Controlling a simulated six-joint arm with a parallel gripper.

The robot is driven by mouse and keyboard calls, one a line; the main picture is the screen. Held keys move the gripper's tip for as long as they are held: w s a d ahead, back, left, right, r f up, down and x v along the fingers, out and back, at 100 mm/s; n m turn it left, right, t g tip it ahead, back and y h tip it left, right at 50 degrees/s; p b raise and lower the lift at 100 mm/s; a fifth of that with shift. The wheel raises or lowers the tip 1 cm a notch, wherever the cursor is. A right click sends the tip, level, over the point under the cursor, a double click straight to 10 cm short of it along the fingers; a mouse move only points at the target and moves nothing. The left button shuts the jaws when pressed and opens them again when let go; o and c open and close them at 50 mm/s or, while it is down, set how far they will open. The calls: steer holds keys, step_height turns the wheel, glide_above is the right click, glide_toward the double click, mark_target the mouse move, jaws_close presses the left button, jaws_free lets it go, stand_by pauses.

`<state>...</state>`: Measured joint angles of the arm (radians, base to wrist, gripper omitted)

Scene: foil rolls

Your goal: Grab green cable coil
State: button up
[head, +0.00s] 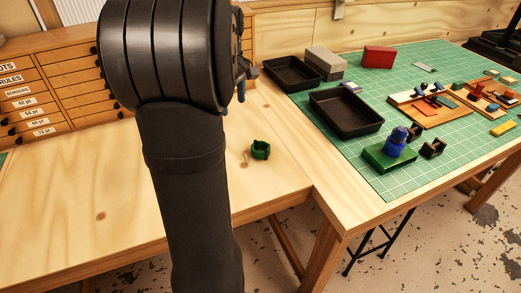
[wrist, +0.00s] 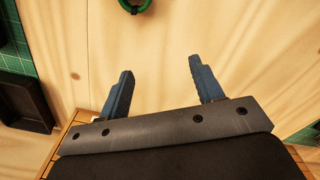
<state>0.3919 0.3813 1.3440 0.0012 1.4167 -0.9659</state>
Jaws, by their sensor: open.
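The green cable coil (head: 260,150) is a small ring on the bare wooden table, near its right end. In the wrist view the coil (wrist: 134,6) is cut off by the top edge, ahead of my fingers and a little to the left. My gripper (wrist: 160,78) has two blue-grey fingers spread apart with only bare wood showing between them. It is apart from the coil. In the head view my arm hides most of the gripper; a small part shows behind the arm's right side.
A green cutting mat (head: 375,180) covers the right table. On it are black trays (head: 345,111), a grey box (head: 326,62), a red box (head: 378,57), a blue object (head: 395,142) and orange boards (head: 430,112). A drawer cabinet (head: 60,85) stands behind. Wood around the coil is clear.

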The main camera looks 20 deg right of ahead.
steer(key=shift+o, duration=0.4)
steer(key=o, duration=0.4)
steer(key=shift+c, duration=0.2)
steer(key=s+a+f+n+g+h, duration=0.3)
steer(key=s+a+f+n+h, duration=0.25)
steer(key=f+h, duration=0.2)
steer(key=n+t+h, duration=0.5)
steer(key=n+h, duration=0.1)
steer(key=n, duration=0.1)
glide_toward(255, 147)
steer(key=shift+n, duration=0.25)
steer(key=x, duration=0.6)
steer(key=shift+d+r, duration=0.25)
steer(key=shift+d, duration=0.15)
steer(key=shift+f+x, duration=0.15)
steer(key=shift+x, duration=1.2)
steer(key=shift+f+x, duration=0.2)
steer(key=shift+x, duration=1.15)
